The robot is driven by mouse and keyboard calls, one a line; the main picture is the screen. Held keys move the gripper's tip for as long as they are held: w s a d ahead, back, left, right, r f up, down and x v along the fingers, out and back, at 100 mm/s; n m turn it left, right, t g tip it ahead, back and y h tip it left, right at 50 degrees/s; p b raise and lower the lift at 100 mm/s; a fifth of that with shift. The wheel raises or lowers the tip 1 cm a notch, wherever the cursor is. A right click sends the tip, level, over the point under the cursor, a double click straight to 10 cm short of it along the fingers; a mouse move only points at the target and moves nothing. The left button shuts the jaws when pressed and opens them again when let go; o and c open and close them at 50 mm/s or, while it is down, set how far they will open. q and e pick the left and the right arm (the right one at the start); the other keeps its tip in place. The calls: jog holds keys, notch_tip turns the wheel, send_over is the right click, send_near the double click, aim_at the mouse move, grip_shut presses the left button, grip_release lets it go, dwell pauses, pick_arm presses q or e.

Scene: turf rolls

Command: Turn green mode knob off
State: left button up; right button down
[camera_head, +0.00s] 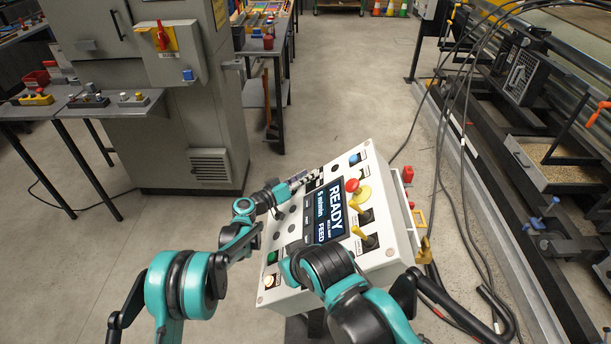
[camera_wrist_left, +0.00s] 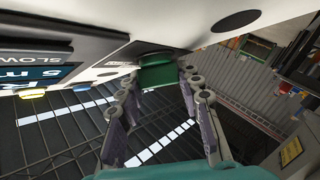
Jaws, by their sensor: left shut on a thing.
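The green mode knob (camera_wrist_left: 158,72) shows in the left wrist view between my left fingertips, at the face of the white control box. My left gripper (camera_wrist_left: 157,84) is shut on it. In the head view the left gripper (camera_head: 300,180) reaches over the upper left part of the white control box (camera_head: 377,267). There it hides the knob, and I cannot read the knob's setting. My right arm covers the lower edge of the box; its gripper does not show.
The box carries a display (camera_head: 324,212) reading READY, a red-topped button (camera_head: 352,186), yellow levers (camera_head: 359,232) and a blue knob (camera_head: 354,158). A grey cabinet (camera_head: 150,80) stands behind on the left. Cables (camera_head: 440,120) and machinery are on the right. Open floor lies behind the box.

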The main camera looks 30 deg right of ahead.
pick_arm(q)
jog(key=n+t+y+p, duration=0.1)
jog(key=n+t+y, duration=0.2)
jog(key=n, duration=0.1)
jog(key=shift+r, duration=0.15)
jog(key=shift+n+t+y+p, duration=0.5)
jog(key=shift+n+y, duration=0.8)
jog(key=shift+n, duration=0.1)
jog(key=o, duration=1.2)
jog(key=shift+w+f, duration=0.1)
jog(key=shift+f, duration=0.1)
jog(key=shift+a, duration=0.1)
jog(key=v, duration=1.2)
jog(key=shift+r, duration=0.1)
